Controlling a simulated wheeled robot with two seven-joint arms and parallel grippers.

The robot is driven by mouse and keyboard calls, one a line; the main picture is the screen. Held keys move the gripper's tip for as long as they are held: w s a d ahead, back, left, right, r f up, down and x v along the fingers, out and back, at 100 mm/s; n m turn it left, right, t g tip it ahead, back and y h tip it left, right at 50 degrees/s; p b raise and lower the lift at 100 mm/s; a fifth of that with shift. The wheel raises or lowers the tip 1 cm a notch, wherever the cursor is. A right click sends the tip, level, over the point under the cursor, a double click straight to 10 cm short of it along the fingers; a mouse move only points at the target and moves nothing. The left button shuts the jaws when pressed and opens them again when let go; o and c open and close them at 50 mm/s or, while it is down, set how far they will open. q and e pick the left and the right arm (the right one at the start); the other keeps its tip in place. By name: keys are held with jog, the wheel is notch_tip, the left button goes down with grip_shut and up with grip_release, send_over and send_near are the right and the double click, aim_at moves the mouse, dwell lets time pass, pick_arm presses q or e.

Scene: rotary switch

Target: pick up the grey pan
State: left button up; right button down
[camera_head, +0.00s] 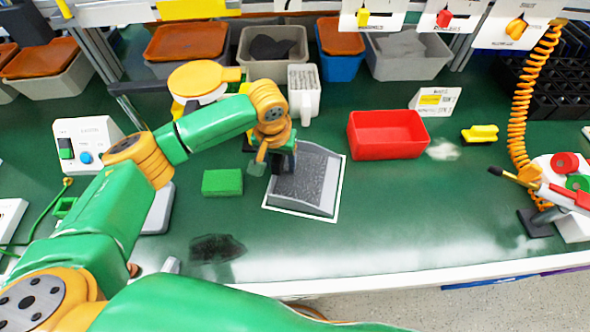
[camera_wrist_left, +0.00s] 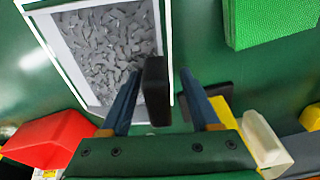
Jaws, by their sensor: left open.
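The grey pan (camera_head: 308,183) lies on the green bench inside a white outline, with a rough, speckled inner face. In the left wrist view the pan (camera_wrist_left: 108,45) fills the upper left, and its dark upright handle (camera_wrist_left: 156,88) stands at its near edge. My left gripper (camera_head: 272,162) is over the pan's back left part and hides some of it. In the left wrist view my left gripper (camera_wrist_left: 159,78) is open, with a blue finger on each side of the handle. Whether either finger touches it I cannot tell. My right gripper is not in view.
A green block (camera_head: 222,182) sits just left of the pan. A red bin (camera_head: 387,134) is to the right, and a white container (camera_head: 304,92) stands behind. The bench in front and to the right (camera_head: 420,210) is mostly clear.

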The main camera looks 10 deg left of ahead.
pick_arm(q)
jog(key=shift+s, duration=0.1)
jog(key=shift+c, duration=1.3)
grip_shut()
